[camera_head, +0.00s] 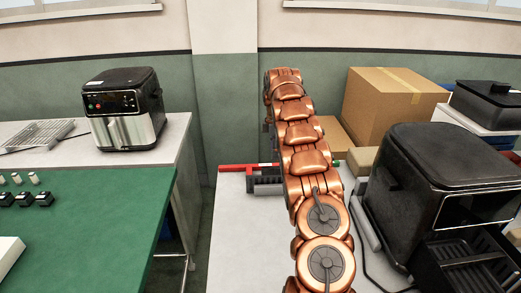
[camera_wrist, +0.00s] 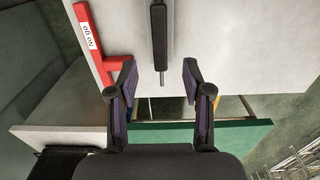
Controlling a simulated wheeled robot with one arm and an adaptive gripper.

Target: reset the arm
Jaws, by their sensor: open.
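My copper arm (camera_head: 300,130) reaches from the bottom middle of the head view toward the back wall, over the grey table. Its far end hides my gripper in that view. In the wrist view my gripper (camera_wrist: 159,80) is open, with its two dark fingers spread apart and nothing gripped. A black bar with a thin tip (camera_wrist: 159,40) lies on the pale surface beyond the gap between the fingers. A red piece labelled "No go" (camera_wrist: 90,40) is to the left of the fingers; a red bar (camera_head: 236,167) also shows left of my arm in the head view.
A black fryer (camera_head: 430,165) with its basket (camera_head: 465,265) pulled out stands close on the right. Cardboard boxes (camera_head: 395,100) are behind it. Another fryer (camera_head: 125,110) and a wire rack (camera_head: 40,133) stand at the left. A green surface (camera_head: 90,230) lies front left.

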